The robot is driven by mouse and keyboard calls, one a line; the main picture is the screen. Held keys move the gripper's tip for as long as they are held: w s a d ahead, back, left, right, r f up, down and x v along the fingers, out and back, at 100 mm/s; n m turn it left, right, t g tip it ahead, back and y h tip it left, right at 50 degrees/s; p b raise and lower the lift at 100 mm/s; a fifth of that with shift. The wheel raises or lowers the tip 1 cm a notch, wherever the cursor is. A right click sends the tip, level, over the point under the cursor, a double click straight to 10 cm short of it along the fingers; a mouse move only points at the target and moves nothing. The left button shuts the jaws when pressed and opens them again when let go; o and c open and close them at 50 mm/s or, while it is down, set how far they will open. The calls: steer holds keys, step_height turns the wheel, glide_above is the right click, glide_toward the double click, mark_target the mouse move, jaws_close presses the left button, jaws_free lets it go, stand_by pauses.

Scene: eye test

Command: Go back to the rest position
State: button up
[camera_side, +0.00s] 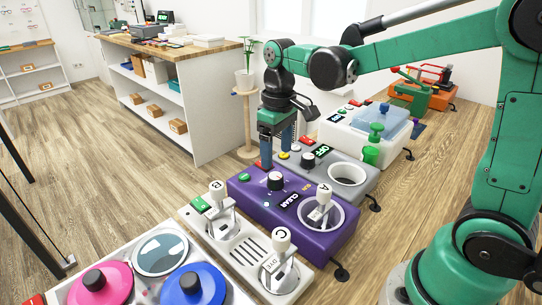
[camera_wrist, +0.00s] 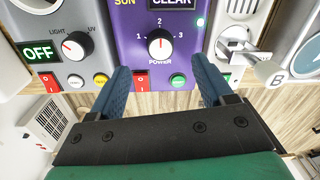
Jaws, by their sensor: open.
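My gripper (camera_side: 278,150) is open, with two blue fingers pointing down. It hangs by the front edge of the purple machine (camera_side: 240,192), near the grey machine beside it. In the wrist view the gripper (camera_wrist: 162,72) has nothing between its fingers. They reach toward the front of the purple machine (camera_wrist: 130,42), below its POWER knob (camera_wrist: 161,44). A red switch (camera_wrist: 140,80) and a green button (camera_wrist: 178,80) show between them. I cannot tell whether the fingers touch the machine. No marked rest position shows.
The grey machine (camera_side: 312,176) with an OFF display and the white lever machine (camera_side: 245,246) flank the purple one. A white machine with a blue lid (camera_side: 385,118) stands farther back. Pink (camera_side: 103,285) and blue (camera_side: 192,285) round lids are in front. Floor is open at left.

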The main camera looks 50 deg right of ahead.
steer(key=shift+s+a+r, duration=0.1)
steer(key=shift+s+r, duration=0.15)
steer(key=s+a+m+t, duration=0.1)
steer(key=s+m+t, duration=0.1)
steer(key=s+t, duration=0.4)
steer(key=shift+a+r+t, duration=0.3)
steer(key=shift+r+t, duration=0.15)
steer(key=shift+t, duration=0.15)
